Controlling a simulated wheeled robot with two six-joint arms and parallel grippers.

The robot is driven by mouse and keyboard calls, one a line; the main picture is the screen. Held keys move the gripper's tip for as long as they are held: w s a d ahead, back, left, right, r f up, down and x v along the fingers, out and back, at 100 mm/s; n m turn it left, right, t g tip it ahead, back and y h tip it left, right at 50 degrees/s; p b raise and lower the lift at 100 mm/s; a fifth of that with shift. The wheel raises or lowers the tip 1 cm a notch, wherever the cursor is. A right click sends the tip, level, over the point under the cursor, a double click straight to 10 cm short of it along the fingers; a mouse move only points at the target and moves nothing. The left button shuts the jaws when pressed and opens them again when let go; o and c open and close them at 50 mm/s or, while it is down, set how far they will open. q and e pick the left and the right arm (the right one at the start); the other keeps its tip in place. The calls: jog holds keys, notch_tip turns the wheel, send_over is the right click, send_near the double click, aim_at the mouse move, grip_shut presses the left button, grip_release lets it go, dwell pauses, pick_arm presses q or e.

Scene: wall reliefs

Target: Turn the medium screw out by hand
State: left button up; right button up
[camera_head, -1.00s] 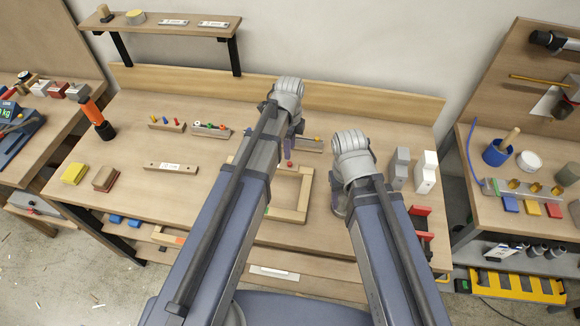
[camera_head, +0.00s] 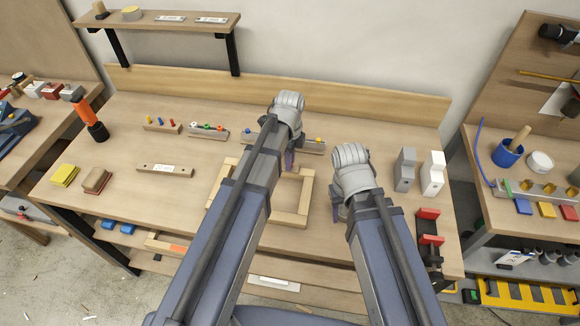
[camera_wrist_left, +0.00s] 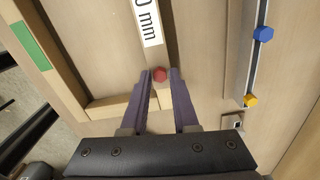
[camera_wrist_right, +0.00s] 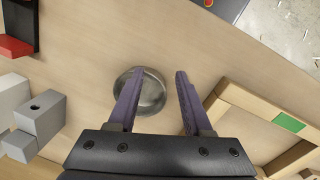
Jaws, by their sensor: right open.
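A red hex-headed screw (camera_wrist_left: 160,75) stands at the end of a wooden bar (camera_wrist_left: 155,54) with a white "0 mm" label (camera_wrist_left: 147,20). My left gripper (camera_wrist_left: 160,73) has its fingertips on both sides of the red head, with no clear gap; it appears shut on it. The screw's shank is hidden. A blue hex-headed screw (camera_wrist_left: 263,34) and a yellow one (camera_wrist_left: 250,100) sit along a metal-edged strip to the right. Which screw is the medium one is not readable. My right gripper (camera_wrist_right: 159,73) is open and empty, above a round metal dish (camera_wrist_right: 148,92).
A wooden frame (camera_head: 304,199) lies on the workbench (camera_head: 125,205) beneath my left arm. Grey and white blocks (camera_head: 432,173) and red-topped pieces (camera_head: 429,214) stand to the right. A rack with coloured pegs (camera_head: 208,133) and a labelled bar (camera_head: 165,170) lie to the left.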

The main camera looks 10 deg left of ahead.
pick_arm(q)
grip_shut()
jog(key=n, duration=0.5)
jog(key=shift+n, duration=0.3)
jog(key=n, duration=0.4)
jog(key=shift+n, duration=0.4)
jog(key=shift+n, duration=0.4)
jog(key=n, duration=0.4)
